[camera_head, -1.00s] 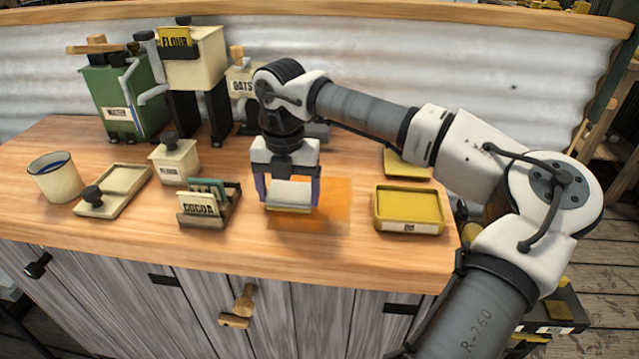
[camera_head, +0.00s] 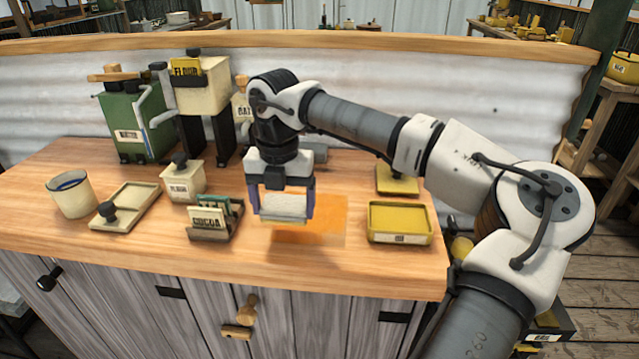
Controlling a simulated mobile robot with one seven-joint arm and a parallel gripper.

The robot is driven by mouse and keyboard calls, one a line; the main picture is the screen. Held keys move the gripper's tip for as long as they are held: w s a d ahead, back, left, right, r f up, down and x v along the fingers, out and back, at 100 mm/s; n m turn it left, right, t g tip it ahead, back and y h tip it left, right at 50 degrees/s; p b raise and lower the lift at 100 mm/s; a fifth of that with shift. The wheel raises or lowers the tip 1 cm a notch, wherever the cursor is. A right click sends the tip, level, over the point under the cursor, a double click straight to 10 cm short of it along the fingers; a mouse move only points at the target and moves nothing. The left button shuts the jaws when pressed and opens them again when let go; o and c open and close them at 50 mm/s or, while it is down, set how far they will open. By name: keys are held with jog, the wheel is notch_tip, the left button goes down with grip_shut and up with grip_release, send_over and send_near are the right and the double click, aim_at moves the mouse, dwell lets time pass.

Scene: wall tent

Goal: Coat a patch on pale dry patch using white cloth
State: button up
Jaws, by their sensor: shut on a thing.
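My gripper (camera_head: 284,203) points down over the counter and is shut on a white cloth (camera_head: 284,208), which looks like a thick folded pad between the fingers. The cloth is over the left part of an orange-tinted, roughly square patch (camera_head: 322,218) on the wooden counter. The patch shows to the right of the cloth and a little in front of it. Its left and back parts are hidden by my gripper and the cloth. I cannot tell whether the cloth touches the wood. No separate pale patch stands out.
A yellow tray (camera_head: 400,238) stands right of the patch on the counter (camera_head: 150,240). A cocoa holder (camera_head: 212,232) is close on the left. Bare wood lies in front.

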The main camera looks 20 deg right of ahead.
aim_at(284, 209)
jog(key=shift+r+p, duration=0.95)
jog(key=shift+r, duration=0.9)
